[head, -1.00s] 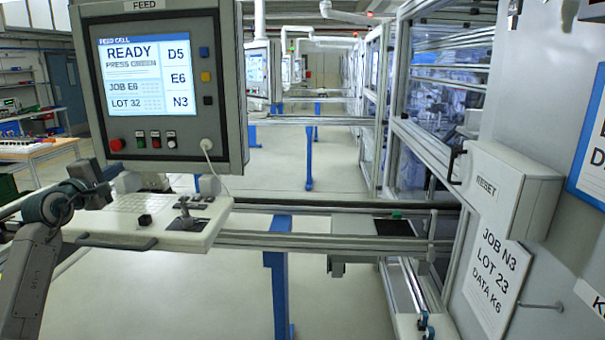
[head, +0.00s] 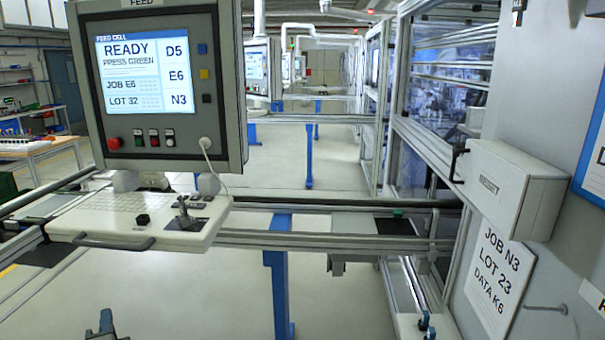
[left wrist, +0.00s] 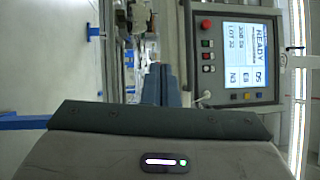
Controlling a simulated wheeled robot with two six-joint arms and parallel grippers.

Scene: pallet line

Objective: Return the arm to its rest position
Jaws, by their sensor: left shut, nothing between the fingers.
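My left gripper (head: 104,326) is low at the bottom left of the head view, with only its tip in the picture. It is below and in front of the keyboard shelf (head: 190,232), apart from it, and holds nothing. In the left wrist view its shut fingers (left wrist: 171,86) point toward the scene, with the feed panel (left wrist: 236,60) turned sideways to their right. In the head view the feed panel (head: 228,120) reads READY, PRESS GREEN.
A rail runs across behind the keyboard shelf, on a blue post (head: 279,285). A white RESET box (head: 512,190) and a JOB N3 sign (head: 493,268) are on the right wall. A work table (head: 45,150) stands far left. The floor in the middle is clear.

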